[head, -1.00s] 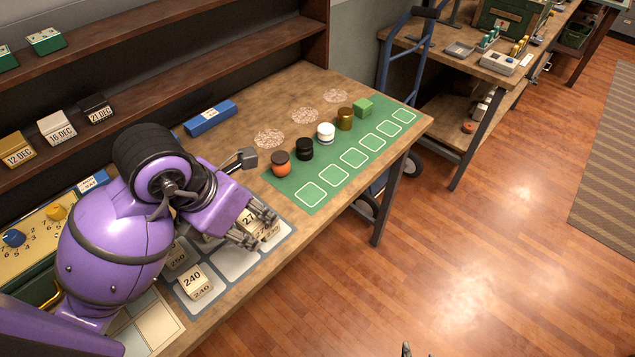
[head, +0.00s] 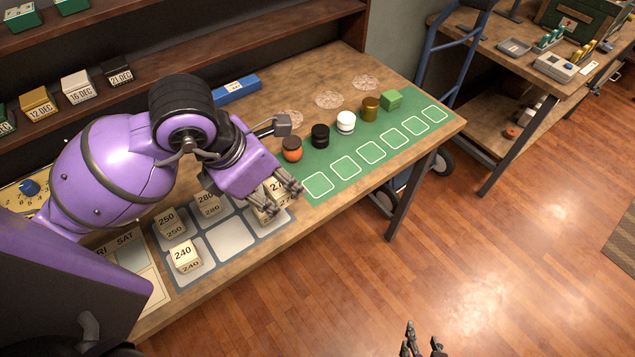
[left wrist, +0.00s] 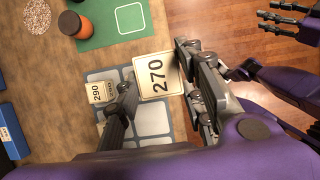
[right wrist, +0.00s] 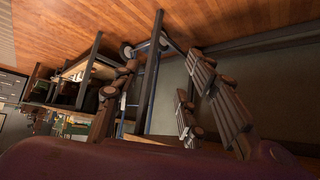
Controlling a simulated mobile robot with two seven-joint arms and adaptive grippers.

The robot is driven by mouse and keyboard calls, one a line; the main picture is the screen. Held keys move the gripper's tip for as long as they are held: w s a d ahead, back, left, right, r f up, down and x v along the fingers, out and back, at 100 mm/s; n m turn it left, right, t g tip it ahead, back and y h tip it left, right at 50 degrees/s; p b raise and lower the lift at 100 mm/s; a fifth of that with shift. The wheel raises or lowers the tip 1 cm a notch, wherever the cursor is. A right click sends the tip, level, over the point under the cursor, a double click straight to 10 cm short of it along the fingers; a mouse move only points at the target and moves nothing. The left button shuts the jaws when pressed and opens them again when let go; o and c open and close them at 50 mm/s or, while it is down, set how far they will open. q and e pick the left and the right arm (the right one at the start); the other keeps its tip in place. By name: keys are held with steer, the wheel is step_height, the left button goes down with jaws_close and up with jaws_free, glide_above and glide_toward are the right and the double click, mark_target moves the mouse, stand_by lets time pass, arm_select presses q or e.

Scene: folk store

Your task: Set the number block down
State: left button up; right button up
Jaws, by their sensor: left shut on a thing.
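The 270 number block (left wrist: 155,75) is a cream block between the fingers of my left gripper (left wrist: 158,74) in the left wrist view. In the head view, my left gripper (head: 282,198) is shut on it over the right end of the grey grid mat (head: 230,238); fingers partly cover the block. I cannot tell whether the block touches the mat. A 290 block (left wrist: 98,92) sits on the mat beside it in the left wrist view. My right gripper (head: 422,343) is open and empty, off the table; it also shows in the right wrist view (right wrist: 165,80).
Blocks 240 (head: 184,255), 250 (head: 170,222) and 280 (head: 208,202) stand on the mat. The middle front cell is bare. A green mat (head: 345,152) with several small jars lies to the right. A blue box (head: 236,90) is behind.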

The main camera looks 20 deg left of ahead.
arm_select(q)
steer(key=shift+w+d, duration=0.2)
steer(key=w+d+f+b, duration=0.1)
steer(key=w+f+b, duration=0.1)
steer(key=w+b, duration=0.1)
steer(key=w+f+b, duration=0.3)
steer(key=w+b, duration=0.1)
steer(key=w, duration=0.1)
steer(key=w+d+f+b, duration=0.1)
steer(key=w+f+b, duration=0.2)
steer(key=w, duration=0.1)
steer(key=shift+w+d+f+b, duration=0.1)
steer(key=shift+d+f+b, duration=0.1)
steer(key=shift+d+b, duration=0.15)
steer(key=shift+w+f, duration=0.5)
steer(key=shift+f, duration=0.85)
steer(key=shift+w+f, duration=0.15)
steer(key=shift+f, duration=0.8)
arm_select(e)
steer(key=s+d+f+g, duration=0.1)
steer(key=s+f, duration=0.3)
steer(key=f, duration=0.7)
steer(key=shift+d, duration=0.45)
arm_select(q)
steer(key=shift+d, duration=0.1)
arm_select(e)
steer(key=shift+s, duration=0.1)
